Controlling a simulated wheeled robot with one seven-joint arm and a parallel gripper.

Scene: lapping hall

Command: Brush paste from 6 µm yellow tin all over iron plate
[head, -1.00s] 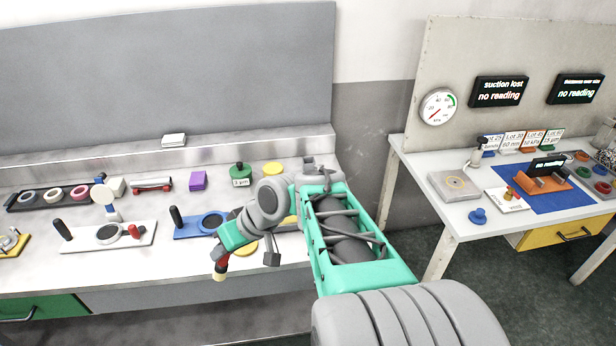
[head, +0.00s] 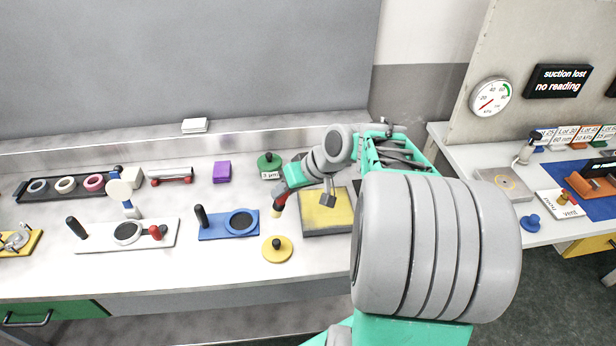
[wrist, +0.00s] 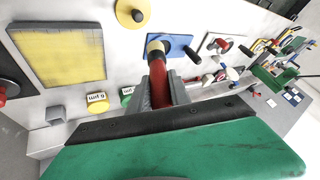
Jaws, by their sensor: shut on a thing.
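My gripper (head: 287,186) is shut on a brush (head: 278,201) with a red handle and a pale tip. It hangs over the bench between the blue fixture and the iron plate (head: 326,231), tip towards the bench; I cannot tell whether it touches. In the wrist view my gripper (wrist: 158,88) grips the brush's red handle (wrist: 160,68). The plate's square face is yellow over nearly all of it, with a thin grey rim (wrist: 14,40). The yellow tin (wrist: 97,101) labelled 6 µm stands behind the plate; my arm hides it in the head view.
A yellow lid with a black knob (head: 278,251) lies left of the plate. The blue fixture (head: 228,229) and a white one (head: 165,237) stand further left. A green-topped 3 µm tin (head: 270,165) is behind. Another table (head: 475,157) stands right.

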